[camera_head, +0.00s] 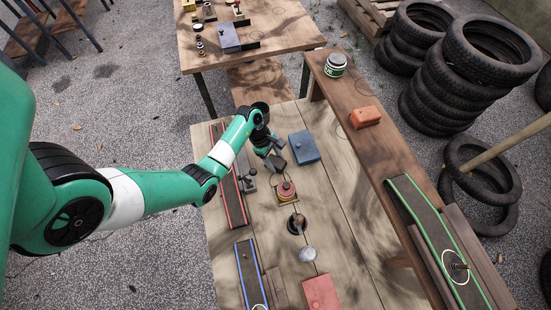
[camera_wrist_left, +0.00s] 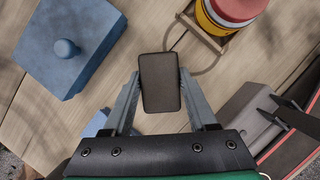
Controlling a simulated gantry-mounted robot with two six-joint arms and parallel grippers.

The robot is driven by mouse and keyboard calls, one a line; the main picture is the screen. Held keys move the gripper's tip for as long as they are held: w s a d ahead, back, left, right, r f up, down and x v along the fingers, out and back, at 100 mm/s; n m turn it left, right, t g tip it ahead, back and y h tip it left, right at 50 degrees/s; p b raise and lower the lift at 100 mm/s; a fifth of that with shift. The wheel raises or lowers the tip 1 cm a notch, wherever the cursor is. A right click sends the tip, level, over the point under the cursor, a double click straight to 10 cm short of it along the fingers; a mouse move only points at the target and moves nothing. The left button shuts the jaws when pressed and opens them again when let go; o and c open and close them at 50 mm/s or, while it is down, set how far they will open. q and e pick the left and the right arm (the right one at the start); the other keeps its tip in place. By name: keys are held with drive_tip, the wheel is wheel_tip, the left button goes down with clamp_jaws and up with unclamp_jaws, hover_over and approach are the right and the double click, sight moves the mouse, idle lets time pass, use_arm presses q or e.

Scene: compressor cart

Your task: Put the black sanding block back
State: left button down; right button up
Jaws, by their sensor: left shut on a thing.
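The black sanding block (camera_wrist_left: 160,83) is a dark rounded rectangle between the two fingers of my left gripper (camera_wrist_left: 158,95) in the wrist view. My left gripper (camera_head: 272,150) is shut on it. In the head view the block (camera_head: 277,161) shows small and dark at the fingertips, over the wooden table, left of the blue box (camera_head: 304,148). I cannot tell its exact height above the table. My right gripper is not in view.
A red and yellow round stack (camera_head: 286,191) stands near the gripper. A grey block-like piece (camera_head: 249,182) lies by the red-edged strip (camera_head: 235,196). A blue-edged strip (camera_head: 248,270) and red box (camera_head: 321,293) are nearer. A side bench (camera_head: 385,155) holds an orange block (camera_head: 365,116) and green-edged strip (camera_head: 435,240).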

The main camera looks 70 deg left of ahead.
use_arm(q)
drive_tip(key=shift+r, duration=0.1)
drive_tip(key=shift+c, duration=1)
unclamp_jaws()
drive_tip(key=shift+r, duration=0.15)
drive_tip(key=p+v, duration=0.4)
drive_tip(key=v, duration=0.7)
drive_tip(key=shift+a+r, duration=0.15)
drive_tip(key=shift+r, duration=0.15)
